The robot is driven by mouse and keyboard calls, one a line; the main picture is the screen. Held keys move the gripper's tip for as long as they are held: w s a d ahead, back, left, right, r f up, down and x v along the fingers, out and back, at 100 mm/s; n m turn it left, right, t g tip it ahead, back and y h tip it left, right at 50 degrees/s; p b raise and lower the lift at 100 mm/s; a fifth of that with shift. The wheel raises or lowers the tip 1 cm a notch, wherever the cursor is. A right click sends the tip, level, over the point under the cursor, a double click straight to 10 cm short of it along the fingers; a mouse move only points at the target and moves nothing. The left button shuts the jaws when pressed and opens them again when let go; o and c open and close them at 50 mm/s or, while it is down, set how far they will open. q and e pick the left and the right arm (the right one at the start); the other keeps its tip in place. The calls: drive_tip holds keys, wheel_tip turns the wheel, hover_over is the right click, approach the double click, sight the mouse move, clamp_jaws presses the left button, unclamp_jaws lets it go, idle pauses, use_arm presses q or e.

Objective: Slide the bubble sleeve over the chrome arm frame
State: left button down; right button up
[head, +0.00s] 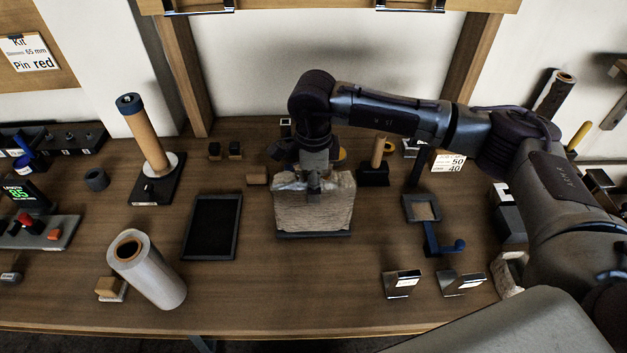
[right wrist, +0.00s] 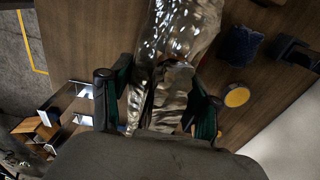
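The bubble sleeve (head: 313,208) is a pale, crinkled, translucent block-like wrap at the middle of the table. It stands upright on a dark flat base (head: 314,234). My right gripper (head: 314,182) reaches down onto its top edge from above. In the right wrist view the sleeve (right wrist: 185,30) is shiny and clear, and its gathered edge lies between the two fingers of my right gripper (right wrist: 163,100), which look closed on it. I cannot make out the chrome arm frame separately; whether it is inside the sleeve is hidden. My left gripper is not in view.
Small labelled metal holders (head: 402,283) and a blue-handled tool (head: 443,245) lie to the right. The table's front middle is clear.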

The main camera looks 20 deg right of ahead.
drive_tip(key=shift+o, duration=1.2)
drive_tip(key=shift+r, duration=0.1)
wheel_tip(320, 180, up, 12)
drive_tip(key=shift+f, duration=0.1)
drive_tip(key=shift+s+f, duration=0.1)
